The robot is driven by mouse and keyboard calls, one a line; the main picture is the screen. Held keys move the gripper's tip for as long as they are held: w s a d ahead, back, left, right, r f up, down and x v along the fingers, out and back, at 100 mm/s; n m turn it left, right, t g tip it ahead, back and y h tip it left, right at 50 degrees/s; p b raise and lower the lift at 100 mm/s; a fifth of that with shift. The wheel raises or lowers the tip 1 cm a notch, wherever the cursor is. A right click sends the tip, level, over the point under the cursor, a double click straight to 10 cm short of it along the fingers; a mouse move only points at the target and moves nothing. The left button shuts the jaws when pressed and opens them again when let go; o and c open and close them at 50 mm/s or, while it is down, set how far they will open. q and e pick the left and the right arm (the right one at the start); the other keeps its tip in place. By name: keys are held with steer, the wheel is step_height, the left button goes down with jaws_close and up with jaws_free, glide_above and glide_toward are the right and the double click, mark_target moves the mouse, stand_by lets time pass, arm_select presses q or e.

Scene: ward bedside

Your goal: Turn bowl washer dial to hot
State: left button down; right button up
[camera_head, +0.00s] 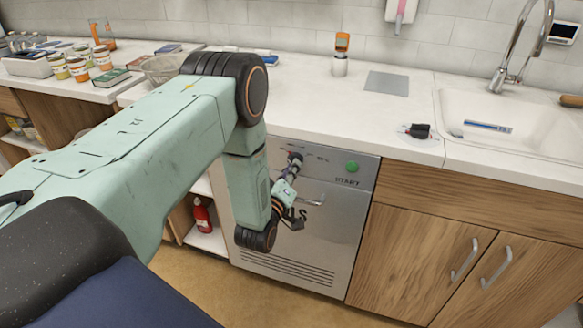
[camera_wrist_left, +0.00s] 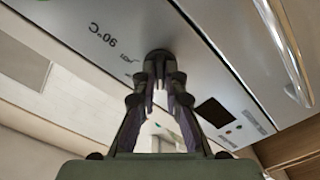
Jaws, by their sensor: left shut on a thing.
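The bowl washer (camera_head: 335,235) is a steel-fronted unit under the white counter. My left gripper (camera_head: 293,168) is at the upper left of its front panel, with its fingers shut on the dark dial (camera_head: 296,157). In the left wrist view the fingers of my left gripper (camera_wrist_left: 161,78) close around the dial (camera_wrist_left: 159,55), which is dark and round. Printed "90°C" (camera_wrist_left: 103,33) appears upside down beside it, with a smaller mark close to the dial. The fingers cover much of the dial, so I cannot tell where it points. My right gripper is not in view.
A green START button (camera_head: 352,167) is right of the dial. The washer's door handle (camera_head: 311,201) is below it. A dispenser bottle (camera_head: 340,58) and a grey plate (camera_head: 387,83) are on the counter, left of the sink (camera_head: 500,125). A red bottle (camera_head: 202,215) stands on a low shelf.

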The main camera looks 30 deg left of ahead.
arm_select(q)
steer(key=shift+s+a+m+p, duration=0.15)
steer(key=shift+m+p, duration=1.5)
steer(key=shift+m, duration=3.5)
steer(key=shift+a+m+p, duration=0.1)
steer(key=shift+m+p, duration=1.5)
steer(key=shift+m, duration=3.55)
steer(key=c, duration=1.4)
jaws_free()
steer(key=v, duration=1.2)
steer(key=shift+a, duration=0.1)
